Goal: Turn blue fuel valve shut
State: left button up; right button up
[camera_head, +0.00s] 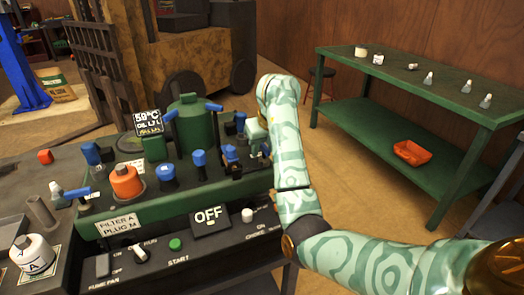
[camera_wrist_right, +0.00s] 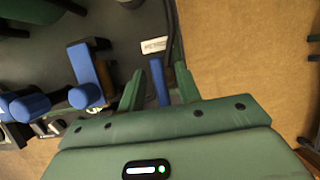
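In the right wrist view a slim blue lever (camera_wrist_right: 160,82), which looks like the fuel valve handle, stands beside a small white label (camera_wrist_right: 153,45) whose text is too small to read surely. My right gripper (camera_wrist_right: 159,90) is open, with one green finger on each side of this lever and a slight gap on both sides. In the head view my right gripper (camera_head: 256,130) is at the right end of the green machine (camera_head: 170,205). My arm hides most of the fingers and the lever there. My left gripper is not in view.
Other blue handles and knobs (camera_wrist_right: 90,75) stand to the left of my gripper in the wrist view. The machine also carries an orange cap (camera_head: 126,182), a green tank (camera_head: 190,122) and an OFF display (camera_head: 209,216). A green bench (camera_head: 440,90) stands at the right, across clear floor.

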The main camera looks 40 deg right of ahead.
grip_shut()
dwell(0.3)
jog(key=m+h, duration=0.1)
jog(key=m, duration=0.2)
jog(key=shift+a+p, duration=0.1)
jog(key=shift+p, duration=0.25)
jog(key=m+g+h, duration=0.1)
jog(key=m, duration=0.2)
jog(key=shift+m, duration=0.4)
jog(key=m+g, duration=0.1)
jog(key=m, duration=0.1)
jog(key=m+g+h, duration=0.1)
jog(key=m, duration=0.2)
jog(key=m+g+b, duration=0.1)
jog(key=m+g, duration=0.1)
jog(key=m, duration=0.4)
jog(key=shift+b, duration=0.3)
